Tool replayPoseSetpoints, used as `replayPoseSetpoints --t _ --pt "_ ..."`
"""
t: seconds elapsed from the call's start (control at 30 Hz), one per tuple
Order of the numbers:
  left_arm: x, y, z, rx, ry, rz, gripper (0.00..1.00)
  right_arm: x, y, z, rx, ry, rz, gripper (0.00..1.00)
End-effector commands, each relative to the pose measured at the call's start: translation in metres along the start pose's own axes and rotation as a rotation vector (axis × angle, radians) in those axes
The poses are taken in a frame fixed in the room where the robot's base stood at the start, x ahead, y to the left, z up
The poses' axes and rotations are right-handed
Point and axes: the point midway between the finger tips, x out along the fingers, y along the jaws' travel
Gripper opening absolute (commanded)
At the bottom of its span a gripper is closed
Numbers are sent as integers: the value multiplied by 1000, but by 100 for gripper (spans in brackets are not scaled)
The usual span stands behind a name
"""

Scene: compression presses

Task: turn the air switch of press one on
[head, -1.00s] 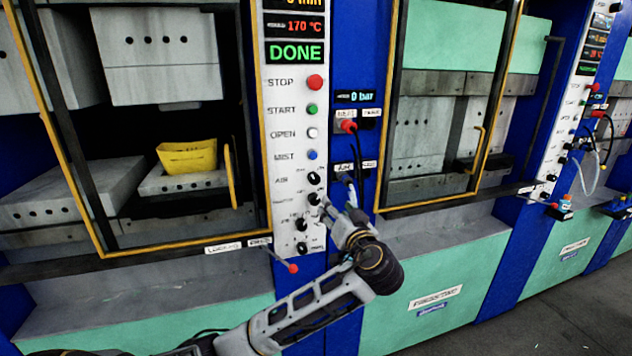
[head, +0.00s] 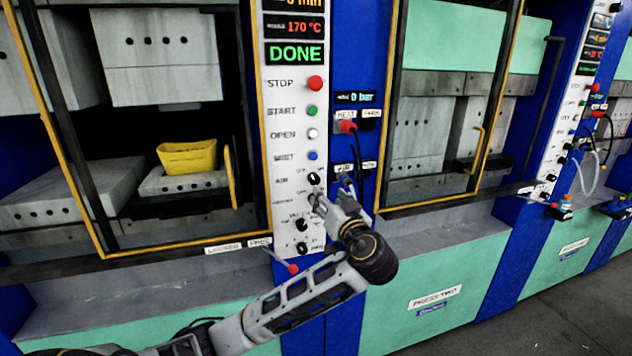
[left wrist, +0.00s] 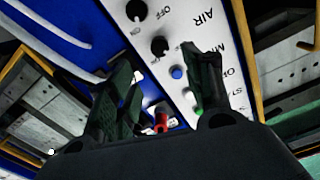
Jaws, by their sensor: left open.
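The air switch (head: 314,178) is a black rotary knob on the white control panel of the left press, beside the AIR label and below the blue MIST button. It also shows in the left wrist view as a black knob (left wrist: 160,45) near the blue button. Its exact turn position is too small to read. My left gripper (head: 332,190) is open and empty, just below and right of the switch. In the left wrist view its dark fingers (left wrist: 160,66) are spread, with the knob between and beyond their tips. Contact cannot be told. My right gripper is not in view.
Other black knobs (head: 302,225) sit below the switch, partly behind my gripper. Plugs and cables (head: 350,128) are on the blue post to the right. A red-tipped lever (head: 292,268) juts out below the panel. A yellow part (head: 187,157) lies inside the press at left.

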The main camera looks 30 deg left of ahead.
Motion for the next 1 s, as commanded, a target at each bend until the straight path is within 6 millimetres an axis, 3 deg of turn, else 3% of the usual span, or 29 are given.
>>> replayPoseSetpoints --t 0.5,0.8,1.0 --pt "68 -1 -2 1 1 -2 51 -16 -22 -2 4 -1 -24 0" --pt "104 -1 -2 1 1 -2 51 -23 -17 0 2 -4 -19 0" --pt "115 0 0 0 -1 0 51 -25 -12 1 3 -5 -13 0"
